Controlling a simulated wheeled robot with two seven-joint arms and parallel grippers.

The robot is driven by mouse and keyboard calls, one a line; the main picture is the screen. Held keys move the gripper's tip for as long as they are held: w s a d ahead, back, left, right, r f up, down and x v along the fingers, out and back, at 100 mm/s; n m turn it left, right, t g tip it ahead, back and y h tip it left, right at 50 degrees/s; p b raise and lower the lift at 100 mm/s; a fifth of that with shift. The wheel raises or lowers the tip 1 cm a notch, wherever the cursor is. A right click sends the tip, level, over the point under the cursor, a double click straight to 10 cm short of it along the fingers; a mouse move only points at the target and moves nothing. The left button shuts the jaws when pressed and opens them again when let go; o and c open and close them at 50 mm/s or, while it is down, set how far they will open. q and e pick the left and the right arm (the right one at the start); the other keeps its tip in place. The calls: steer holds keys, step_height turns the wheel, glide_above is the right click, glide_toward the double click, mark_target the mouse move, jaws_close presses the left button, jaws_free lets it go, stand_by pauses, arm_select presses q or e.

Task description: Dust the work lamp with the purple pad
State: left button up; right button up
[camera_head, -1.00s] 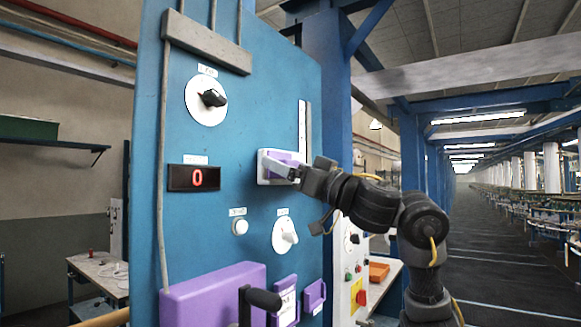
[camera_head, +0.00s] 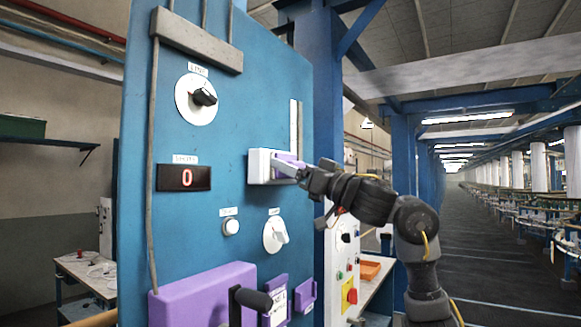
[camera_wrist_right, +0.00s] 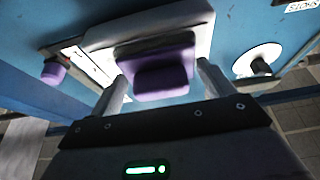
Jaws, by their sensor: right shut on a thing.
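A white box-like fixture (camera_head: 259,166) is mounted on the blue panel; it seems to be the work lamp, but I cannot read a label for it. The purple pad (camera_head: 285,157) lies at the right part of its front face. My right gripper (camera_head: 288,169) is shut on the pad and reaches in from the right. In the right wrist view, the purple pad (camera_wrist_right: 160,80) sits between the two fingers of the gripper (camera_wrist_right: 161,90), against or just in front of the white fixture (camera_wrist_right: 105,30); I cannot tell whether they touch. My left gripper is not in view.
A purple box (camera_head: 200,295) with a black handle (camera_head: 252,299) juts out below. An aisle (camera_head: 490,250) lies open at right.

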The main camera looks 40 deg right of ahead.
steer(key=shift+w+d, duration=0.15)
steer(key=shift+d, duration=0.3)
steer(key=shift+w+d+p, duration=0.2)
steer(key=shift+w+d, duration=0.05)
steer(key=shift+d, duration=0.55)
steer(key=shift+w+d+p, duration=0.2)
steer(key=shift+w+d, duration=0.05)
steer(key=shift+d, duration=0.5)
steer(key=shift+d, duration=0.1)
steer(key=d, duration=0.1)
steer(key=w+d+p, duration=0.1)
steer(key=d, duration=0.1)
steer(key=shift+a, duration=0.1)
